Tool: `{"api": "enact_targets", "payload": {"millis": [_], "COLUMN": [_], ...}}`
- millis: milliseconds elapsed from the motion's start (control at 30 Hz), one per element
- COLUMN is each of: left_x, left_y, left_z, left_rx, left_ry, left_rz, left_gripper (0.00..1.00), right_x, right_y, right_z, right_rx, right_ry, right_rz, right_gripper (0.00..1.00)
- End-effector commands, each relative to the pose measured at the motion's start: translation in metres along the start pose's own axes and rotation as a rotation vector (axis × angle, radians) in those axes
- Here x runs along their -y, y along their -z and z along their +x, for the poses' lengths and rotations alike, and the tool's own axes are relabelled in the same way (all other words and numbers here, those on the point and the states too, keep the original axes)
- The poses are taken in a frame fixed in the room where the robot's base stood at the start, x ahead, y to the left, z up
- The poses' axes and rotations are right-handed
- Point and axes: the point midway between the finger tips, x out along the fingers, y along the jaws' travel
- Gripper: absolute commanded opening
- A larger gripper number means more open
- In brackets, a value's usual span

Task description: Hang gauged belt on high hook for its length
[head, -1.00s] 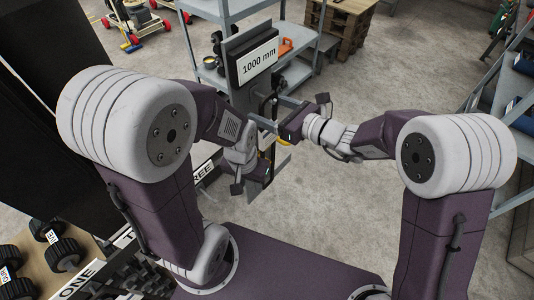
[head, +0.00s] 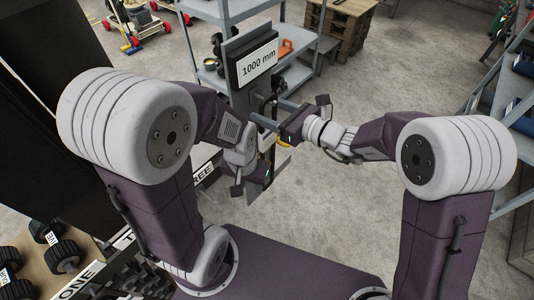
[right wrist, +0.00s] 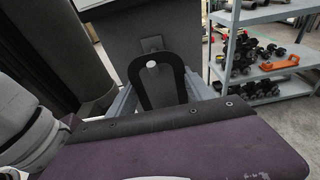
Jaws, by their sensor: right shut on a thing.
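The belt (right wrist: 136,88) shows in the right wrist view as a black upright loop between the two grey fingers of my right gripper (right wrist: 163,96). A pale round peg end (right wrist: 151,64) shows inside the top of the loop; I cannot tell whether the belt rests on it. In the head view my right gripper (head: 275,114) is shut on the belt, just below the board marked 1000 mm (head: 258,63). My left gripper (head: 257,184) is lower, close to the stand; its fingertips are too hidden to tell their state.
A grey shelf unit (head: 215,78) with an orange tool (head: 286,46) stands behind the board. A pallet stack (head: 348,25) is farther back. Blue-grey racking (head: 510,100) is at right. Open floor (head: 400,60) lies between.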

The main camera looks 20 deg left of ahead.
Motion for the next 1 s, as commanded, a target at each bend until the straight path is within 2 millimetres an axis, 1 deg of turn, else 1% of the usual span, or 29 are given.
{"api": "enact_targets", "payload": {"millis": [167,533,833,1000], "left_x": [0.0,0.0,0.0,0.0], "left_y": [0.0,0.002,0.002,0.001], "left_z": [-0.004,-0.017,-0.015,-0.01], "left_rx": [0.0,0.0,0.0,0.0], "left_ry": [0.0,0.0,0.0,0.0], "left_rz": [0.0,0.0,0.0,0.0], "left_gripper": [0.36,0.36,0.36,0.36], "right_x": [0.0,0.0,0.0,0.001], "right_y": [-0.007,-0.033,-0.033,-0.029], "right_z": [-0.001,-0.007,-0.007,-0.021], "right_rx": [0.002,0.002,0.001,0.002], "right_ry": [0.0,0.0,0.0,0.002], "right_rz": [-0.001,-0.002,-0.001,-0.001], "right_gripper": [0.0,0.0,0.0,0.0]}}
